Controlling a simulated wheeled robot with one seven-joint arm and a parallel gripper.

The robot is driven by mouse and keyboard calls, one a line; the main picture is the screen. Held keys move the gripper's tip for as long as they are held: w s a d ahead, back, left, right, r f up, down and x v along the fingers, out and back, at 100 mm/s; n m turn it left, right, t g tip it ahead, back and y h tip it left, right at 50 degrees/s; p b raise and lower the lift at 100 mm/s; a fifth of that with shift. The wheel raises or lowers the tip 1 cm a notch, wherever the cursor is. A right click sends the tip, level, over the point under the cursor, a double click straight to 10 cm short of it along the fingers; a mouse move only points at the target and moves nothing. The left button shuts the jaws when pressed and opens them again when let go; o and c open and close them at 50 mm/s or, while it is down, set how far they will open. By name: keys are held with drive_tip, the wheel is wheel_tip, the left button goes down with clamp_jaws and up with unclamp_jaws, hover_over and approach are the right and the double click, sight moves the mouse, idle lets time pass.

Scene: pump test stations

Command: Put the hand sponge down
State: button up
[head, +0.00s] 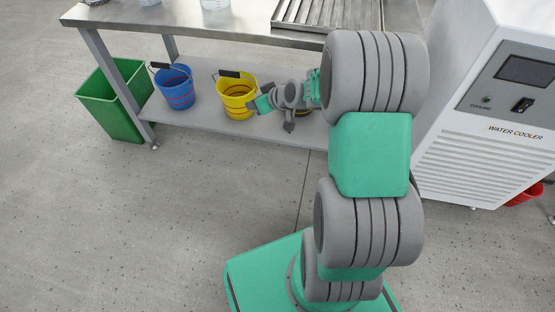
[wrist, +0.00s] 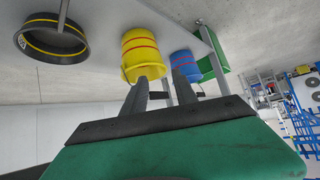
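My gripper (wrist: 161,80) shows in the wrist view with its two dark fingers apart and nothing seen between them. In the head view my gripper (head: 252,106) is small, reaching over the lower shelf of the steel table, close in front of the yellow bucket (head: 237,98). In the wrist view the yellow bucket (wrist: 140,52) lies beyond the left fingertip, and the blue bucket (wrist: 185,64) beyond the right one. I cannot make out a hand sponge in either view. The insides of the buckets are mostly hidden.
The steel table (head: 200,27) has a lower shelf (head: 190,119) with the blue bucket (head: 175,88) on it. A green bin (head: 112,100) and a water cooler (head: 490,100) flank the table. Foreground floor is clear.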

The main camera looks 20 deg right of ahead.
drive_tip(key=s+a+r+m+g+h, duration=0.1)
drive_tip(key=s+a+r+g, duration=0.1)
drive_tip(key=s, duration=1.1)
drive_tip(key=s+a+r+m+g+h, duration=0.2)
drive_tip(key=s+r+g, duration=0.3)
drive_tip(key=s, duration=0.9)
drive_tip(key=shift+s+a+m, duration=0.3)
